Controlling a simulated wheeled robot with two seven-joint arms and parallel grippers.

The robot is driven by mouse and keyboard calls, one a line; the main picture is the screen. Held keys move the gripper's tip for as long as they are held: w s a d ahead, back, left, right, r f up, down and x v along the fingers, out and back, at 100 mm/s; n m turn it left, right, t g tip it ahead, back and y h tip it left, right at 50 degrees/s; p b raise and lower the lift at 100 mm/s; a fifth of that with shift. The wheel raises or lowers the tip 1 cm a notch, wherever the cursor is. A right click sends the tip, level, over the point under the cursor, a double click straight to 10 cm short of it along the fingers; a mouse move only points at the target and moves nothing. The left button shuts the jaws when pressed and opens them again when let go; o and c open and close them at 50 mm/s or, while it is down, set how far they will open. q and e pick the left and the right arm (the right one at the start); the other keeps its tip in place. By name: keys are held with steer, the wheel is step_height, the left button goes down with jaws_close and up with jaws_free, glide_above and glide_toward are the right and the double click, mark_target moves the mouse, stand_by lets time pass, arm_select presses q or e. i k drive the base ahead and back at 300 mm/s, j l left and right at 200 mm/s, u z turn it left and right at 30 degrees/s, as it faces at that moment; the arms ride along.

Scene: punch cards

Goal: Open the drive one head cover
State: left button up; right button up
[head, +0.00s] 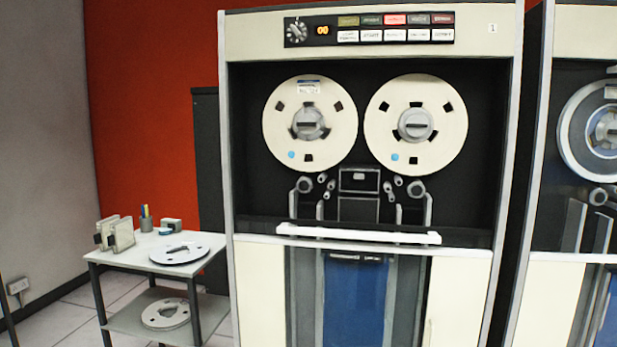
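The tape drive marked 1 (492,28) stands straight ahead, a tall white cabinet with a dark recessed front. Two cream reels sit side by side on it, the left reel (283,133) and the right reel (442,134). Between and below them is the small dark head cover (359,180) with a pale outline, above a dark grey panel. I cannot tell for sure from here whether it is shut. Rollers flank it on both sides. Neither of my grippers is in view.
A white bar (358,234) runs across the drive below the head area. A control panel (370,28) with a lit red indicator is on top. A small side table (215,243) with loose reels stands at left. Another tape drive (567,225) stands close at right.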

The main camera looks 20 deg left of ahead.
mark_target(350, 180)
steer(key=i+l+u, duration=0.1)
steer(key=l+u, duration=0.35)
steer(key=l, duration=0.3)
steer(key=l+u, duration=0.45)
steer(key=l, duration=0.3)
